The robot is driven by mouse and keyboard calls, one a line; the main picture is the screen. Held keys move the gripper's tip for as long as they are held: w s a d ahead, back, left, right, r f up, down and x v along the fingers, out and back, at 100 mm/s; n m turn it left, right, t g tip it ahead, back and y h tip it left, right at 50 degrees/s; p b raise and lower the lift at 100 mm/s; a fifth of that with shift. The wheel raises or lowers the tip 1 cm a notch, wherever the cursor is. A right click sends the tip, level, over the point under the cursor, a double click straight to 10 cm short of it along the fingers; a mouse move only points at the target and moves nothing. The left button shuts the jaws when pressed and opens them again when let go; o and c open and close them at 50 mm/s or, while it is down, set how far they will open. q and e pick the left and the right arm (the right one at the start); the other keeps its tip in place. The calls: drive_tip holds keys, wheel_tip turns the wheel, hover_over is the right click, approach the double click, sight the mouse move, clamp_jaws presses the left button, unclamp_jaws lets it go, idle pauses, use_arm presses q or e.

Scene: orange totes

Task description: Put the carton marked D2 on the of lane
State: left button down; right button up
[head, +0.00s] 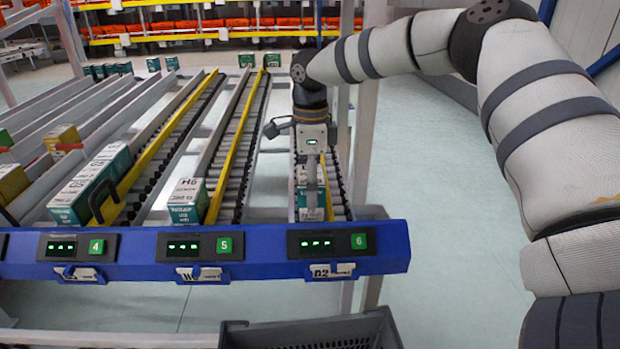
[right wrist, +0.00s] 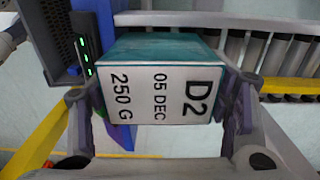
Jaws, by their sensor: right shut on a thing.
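The carton marked D2 (right wrist: 160,85) has a white label face reading D2, 05 DEC and 250 G, and a teal side. My right gripper (right wrist: 158,108) is shut on it, with one finger at each end of the carton. In the head view my right gripper (head: 311,188) points down at the front end of the rightmost roller lane (head: 340,190). The carton (head: 311,213) shows there below the fingers, partly hidden by them. I cannot tell whether it touches the rollers. A tag reading D2 (head: 332,270) hangs on the blue rail under display 6. My left gripper is not in view.
The blue front rail (head: 210,248) carries displays and green buttons 4, 5 and 6. Yellow dividers separate lanes. A dark grey crate (head: 310,335) is below the rail.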

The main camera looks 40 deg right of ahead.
drive_tip(key=shift+r, duration=0.1)
idle(0.3)
drive_tip(key=o, duration=1.4)
drive_tip(key=shift+o, duration=0.2)
wheel_tip(320, 180, up, 12)
